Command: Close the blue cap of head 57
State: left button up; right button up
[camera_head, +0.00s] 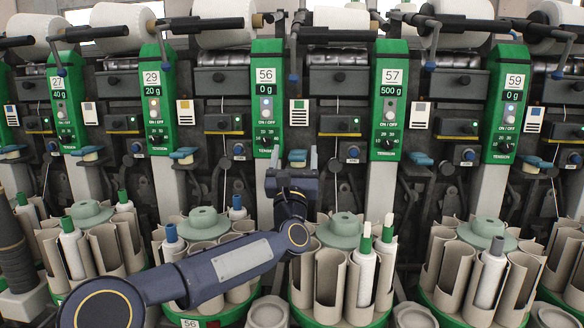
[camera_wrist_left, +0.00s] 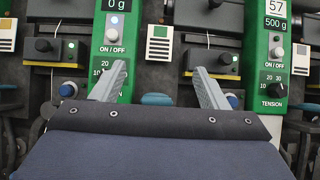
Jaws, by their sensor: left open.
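The green panel (camera_head: 389,100) of head 57 reads 57 and 500 g; in the left wrist view its lower part (camera_wrist_left: 274,60) is at the right. A blue cap (camera_head: 420,158) shows at its lower right, and another blue cap (camera_head: 297,155) lies between panels 56 and 57. I cannot tell for certain which one belongs to head 57. My left gripper (camera_head: 294,160) is open in front of the cap between the panels. In the left wrist view my gripper (camera_wrist_left: 160,72) has that cap (camera_wrist_left: 155,98) between its fingers, apparently without contact. My right gripper is not in view.
Panel 56 (camera_head: 265,95) stands to the left and panel 59 (camera_head: 505,100) to the right. Carousels with bobbins, such as the one with green-topped bobbins (camera_head: 365,270), stand below. White yarn cones (camera_head: 340,20) lie above. My left arm crosses over the lower-left carousels.

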pick_arm(q)
jog(key=s, duration=0.7)
jog(key=shift+s, duration=0.1)
